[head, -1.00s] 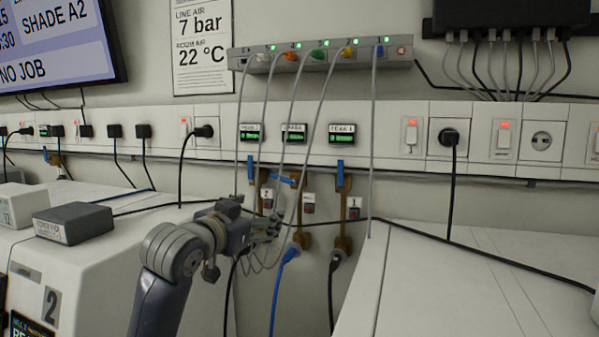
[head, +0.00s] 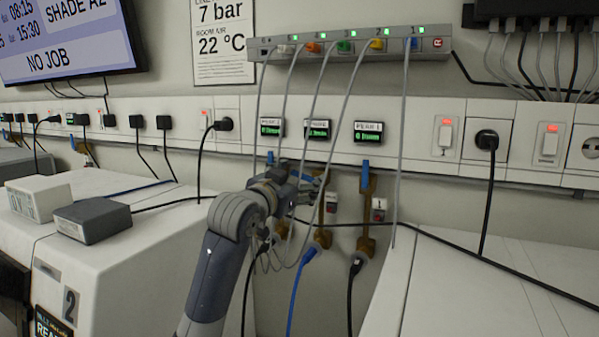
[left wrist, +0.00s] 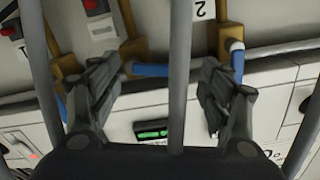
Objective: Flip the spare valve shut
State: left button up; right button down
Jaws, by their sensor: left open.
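Several brown valves with blue handles hang under the wall trunking. In the head view the right valve (head: 366,205) has its blue handle (head: 366,172) upright. The middle valve (head: 325,228) is partly hidden by my left gripper (head: 312,188); its blue handle (left wrist: 152,69) lies crosswise in the left wrist view. There the handle shows between the fingertips of my open left gripper (left wrist: 163,66), not clamped. The neighbouring valve (left wrist: 222,36), beside a tag marked 2 (left wrist: 201,10), has its handle along its pipe. I cannot read which valve is labelled spare. My right gripper is out of view.
Thin grey cables hang from the port strip (head: 350,45) across the valves and past my gripper. Blue (head: 297,285) and black hoses drop below. White cabinets (head: 470,285) stand at both sides. Green displays (head: 367,132) sit above the valves.

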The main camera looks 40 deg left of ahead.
pick_arm(q)
jog(key=shift+w+a+r, duration=0.1)
jog(key=shift+w, duration=0.15)
jog(key=c, duration=0.7)
jog(key=shift+s+r, duration=0.15)
jog(key=shift+s, duration=0.05)
jog(key=c, duration=0.3)
jog(key=shift+a+f+n+p, duration=0.1)
jog(key=shift+f+n+p, duration=0.1)
jog(key=shift+n, duration=0.65)
jog(key=shift+f+n+p, duration=0.15)
jog(key=shift+n+p, duration=0.05)
jog(key=shift+n, duration=0.65)
jog(key=shift+c, duration=0.2)
